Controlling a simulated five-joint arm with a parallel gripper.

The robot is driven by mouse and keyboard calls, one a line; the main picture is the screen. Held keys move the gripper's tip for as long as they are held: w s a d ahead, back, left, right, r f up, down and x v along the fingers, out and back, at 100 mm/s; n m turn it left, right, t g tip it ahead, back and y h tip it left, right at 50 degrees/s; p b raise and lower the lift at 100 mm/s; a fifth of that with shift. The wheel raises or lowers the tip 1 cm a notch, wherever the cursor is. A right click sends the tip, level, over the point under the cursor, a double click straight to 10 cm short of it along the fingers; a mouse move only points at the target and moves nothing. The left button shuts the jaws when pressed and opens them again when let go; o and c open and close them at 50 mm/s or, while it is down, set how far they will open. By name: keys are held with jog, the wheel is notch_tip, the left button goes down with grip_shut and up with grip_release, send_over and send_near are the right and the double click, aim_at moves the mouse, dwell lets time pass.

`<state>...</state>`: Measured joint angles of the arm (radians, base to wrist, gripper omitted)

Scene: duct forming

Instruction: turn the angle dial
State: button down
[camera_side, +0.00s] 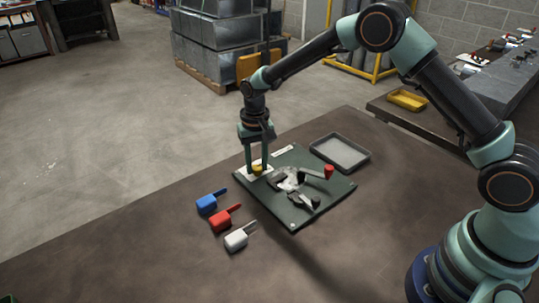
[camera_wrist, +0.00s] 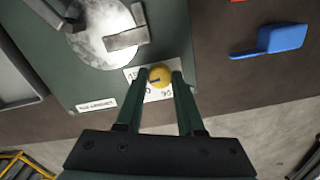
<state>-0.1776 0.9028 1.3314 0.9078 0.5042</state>
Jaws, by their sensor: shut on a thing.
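The angle dial (camera_wrist: 160,76) is a small round yellow knob with a dark mark, on a white printed plate at the edge of a dark green board. In the side view the yellow dial (camera_side: 257,169) shows at the board's far left corner. My gripper (camera_side: 257,168) points straight down over it. In the wrist view my gripper (camera_wrist: 155,80) has one green finger on each side of the dial, shut on it. The printing on the white plate (camera_wrist: 133,74) is partly hidden by the fingers and dial.
The green board (camera_side: 325,204) carries a metal forming fixture (camera_side: 291,180) and a red-knobbed lever (camera_side: 328,172). A grey tray (camera_side: 340,152) lies behind. Blue (camera_side: 207,204), red (camera_side: 222,219) and white (camera_side: 237,239) handled pieces lie at left. The table's front left is clear.

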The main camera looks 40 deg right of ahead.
aim_at(257, 167)
jog(key=shift+r+m, duration=0.1)
jog(key=shift+m, duration=0.3)
jog(key=c, duration=0.5)
grip_release()
jog(key=shift+r, duration=6.05)
